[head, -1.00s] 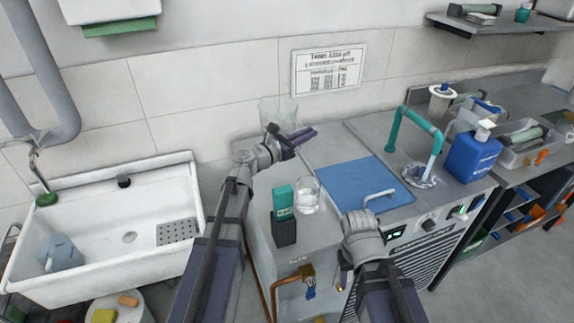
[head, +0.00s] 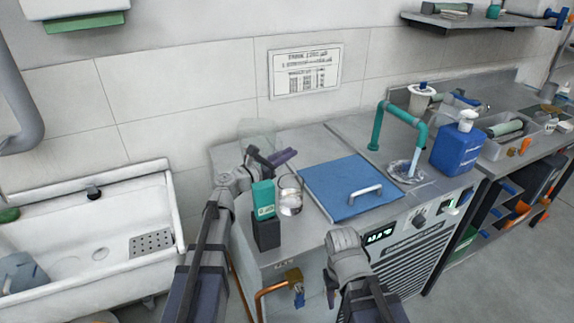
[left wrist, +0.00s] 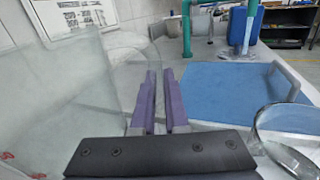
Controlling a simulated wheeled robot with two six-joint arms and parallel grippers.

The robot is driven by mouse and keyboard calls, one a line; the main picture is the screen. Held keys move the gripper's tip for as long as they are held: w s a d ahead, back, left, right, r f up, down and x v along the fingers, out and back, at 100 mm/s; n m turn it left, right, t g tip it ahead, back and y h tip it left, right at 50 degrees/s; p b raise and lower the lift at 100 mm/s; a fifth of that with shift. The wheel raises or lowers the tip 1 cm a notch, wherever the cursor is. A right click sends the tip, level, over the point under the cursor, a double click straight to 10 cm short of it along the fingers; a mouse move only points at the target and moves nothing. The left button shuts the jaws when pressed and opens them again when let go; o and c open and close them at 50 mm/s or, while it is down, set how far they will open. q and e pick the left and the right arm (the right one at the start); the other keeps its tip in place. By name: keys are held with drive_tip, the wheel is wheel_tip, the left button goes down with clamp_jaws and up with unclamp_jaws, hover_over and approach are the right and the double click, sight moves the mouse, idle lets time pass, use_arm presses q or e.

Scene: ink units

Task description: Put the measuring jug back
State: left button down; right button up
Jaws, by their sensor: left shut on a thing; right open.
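The measuring jug (head: 257,131) is clear and hard to make out at the back left of the steel bench. In the left wrist view the jug (left wrist: 60,100) fills the left side, and its looped handle runs to my fingers. My left gripper (head: 273,157) is shut on the jug's handle; its purple fingers (left wrist: 160,98) also show in the left wrist view. The jug's base is hidden behind my gripper, so I cannot tell if it touches the bench. My right gripper (head: 331,288) is low at the bench front, partly hidden by its wrist, and holds nothing visible.
A glass beaker (head: 290,196) with clear liquid stands near my left gripper, beside a teal-and-dark box (head: 264,205). A blue lid (head: 345,183) with a handle, a teal pipe (head: 384,112) and a blue bottle (head: 459,148) are to the right. A white sink (head: 85,225) is at left.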

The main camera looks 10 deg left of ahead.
use_arm(q)
drive_tip(key=shift+f+b, duration=0.5)
drive_tip(key=shift+f, duration=0.45)
use_arm(e)
drive_tip(key=shift+f, duration=1)
use_arm(q)
drive_tip(key=shift+f, duration=0.15)
use_arm(e)
drive_tip(key=shift+f, duration=0.1)
use_arm(q)
drive_tip(key=shift+f, duration=0.1)
drive_tip(key=c, duration=0.9)
unclamp_jaws()
drive_tip(key=shift+r, duration=0.3)
drive_tip(key=v, duration=1.2)
